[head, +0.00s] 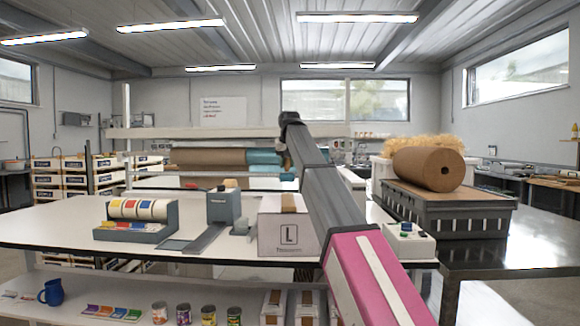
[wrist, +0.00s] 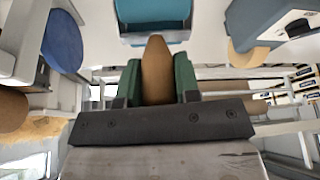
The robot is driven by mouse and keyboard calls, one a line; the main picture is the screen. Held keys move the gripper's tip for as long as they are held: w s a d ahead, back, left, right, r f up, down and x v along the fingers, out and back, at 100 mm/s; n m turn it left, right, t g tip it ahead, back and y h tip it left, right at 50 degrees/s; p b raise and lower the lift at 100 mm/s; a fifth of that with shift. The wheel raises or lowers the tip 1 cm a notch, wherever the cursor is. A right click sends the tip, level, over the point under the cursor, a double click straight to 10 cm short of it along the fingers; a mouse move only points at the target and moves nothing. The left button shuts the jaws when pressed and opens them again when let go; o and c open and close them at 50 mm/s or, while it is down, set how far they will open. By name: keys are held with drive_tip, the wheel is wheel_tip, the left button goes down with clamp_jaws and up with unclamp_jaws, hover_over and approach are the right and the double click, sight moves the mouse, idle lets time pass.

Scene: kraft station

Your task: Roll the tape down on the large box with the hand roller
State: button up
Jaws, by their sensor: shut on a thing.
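The large box (head: 287,232), white with a black L label, stands on the white table with a brown tape strip (head: 289,203) along its top. My gripper (wrist: 156,80), with green fingers in the wrist view, is shut on a tan, tapered handle that looks like the hand roller's (wrist: 156,62). A teal part (wrist: 153,28) lies just beyond the handle; I cannot tell whether they join. In the head view my arm reaches up beside the box, and its end is above and behind the box. The fingers and the roller are mostly hidden there.
A grey tape dispenser (head: 222,207) stands left of the box, and a rack of coloured label rolls (head: 138,217) farther left. A small control box (head: 406,238) is at the right. A dark crate (head: 447,212) with a brown paper roll (head: 428,169) stands beyond it. The table's left end is clear.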

sight(288, 172)
drive_tip(key=shift+d+f, duration=0.1)
drive_tip(key=shift+f, duration=2.3)
drive_tip(key=shift+f, duration=0.6)
drive_tip(key=shift+s, duration=0.1)
drive_tip(key=shift+s+d, duration=0.1)
drive_tip(key=shift+s, duration=2.1)
drive_tip(key=shift+s, duration=0.1)
drive_tip(key=shift+s+d, duration=0.2)
drive_tip(key=shift+s, duration=3.15)
drive_tip(key=shift+s, duration=0.1)
drive_tip(key=shift+s+d+f, duration=0.1)
drive_tip(key=shift+s+d, duration=0.05)
drive_tip(key=shift+s, duration=2.05)
